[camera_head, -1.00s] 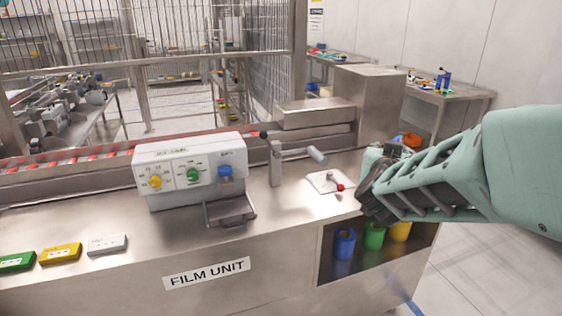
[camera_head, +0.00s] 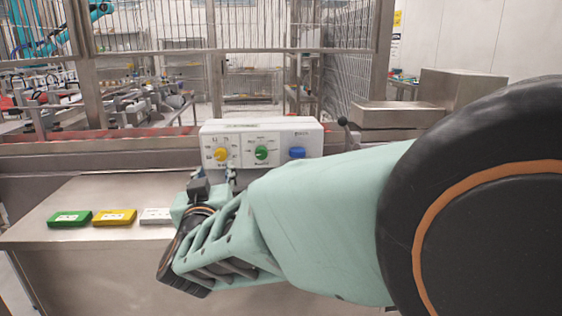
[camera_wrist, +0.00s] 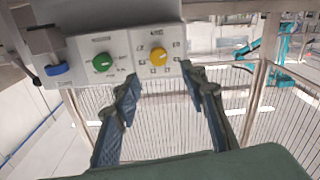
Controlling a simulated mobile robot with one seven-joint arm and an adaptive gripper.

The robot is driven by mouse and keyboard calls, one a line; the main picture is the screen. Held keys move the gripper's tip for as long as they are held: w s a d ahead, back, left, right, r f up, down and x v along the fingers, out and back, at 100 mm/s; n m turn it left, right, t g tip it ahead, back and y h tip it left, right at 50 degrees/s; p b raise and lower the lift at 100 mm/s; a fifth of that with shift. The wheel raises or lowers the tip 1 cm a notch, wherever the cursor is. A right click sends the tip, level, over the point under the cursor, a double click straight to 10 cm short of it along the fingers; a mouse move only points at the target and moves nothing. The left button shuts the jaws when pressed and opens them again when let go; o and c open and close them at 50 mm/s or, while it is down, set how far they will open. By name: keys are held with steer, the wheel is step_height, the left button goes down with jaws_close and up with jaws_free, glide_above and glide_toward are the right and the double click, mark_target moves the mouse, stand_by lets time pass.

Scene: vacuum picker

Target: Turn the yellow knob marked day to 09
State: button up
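The yellow knob (camera_head: 221,154) is at the left of the white control box's front. It also shows in the wrist view (camera_wrist: 158,57), where the picture is tilted, with small numbers around it. The numbers and its pointer are too small to read surely. My gripper (camera_wrist: 160,75) is open, its two fingers spread on either side of the knob in the wrist view, with nothing between them. In the head view my gripper (camera_head: 230,176) is just in front of and below the box, and my arm hides part of it. No contact with the knob shows.
A green knob (camera_head: 261,153) and a blue knob (camera_head: 297,153) sit right of the yellow one. Green (camera_head: 69,218), yellow (camera_head: 115,217) and white (camera_head: 156,216) blocks lie on the steel bench (camera_head: 90,191). A metal fence (camera_head: 255,30) stands behind.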

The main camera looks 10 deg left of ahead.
mark_target(220, 156)
steer(key=b+x, duration=0.1)
steer(key=x, duration=0.8)
steer(key=shift+w+d, duration=0.1)
steer(key=shift+w, duration=0.25)
jaws_close()
steer(key=shift+m, duration=0.3)
steer(key=m+b, duration=0.2)
steer(key=m, duration=0.1)
steer(key=shift+f, duration=0.15)
steer(key=m+b, duration=0.2)
steer(key=m, duration=0.3)
steer(key=shift+b, duration=0.4)
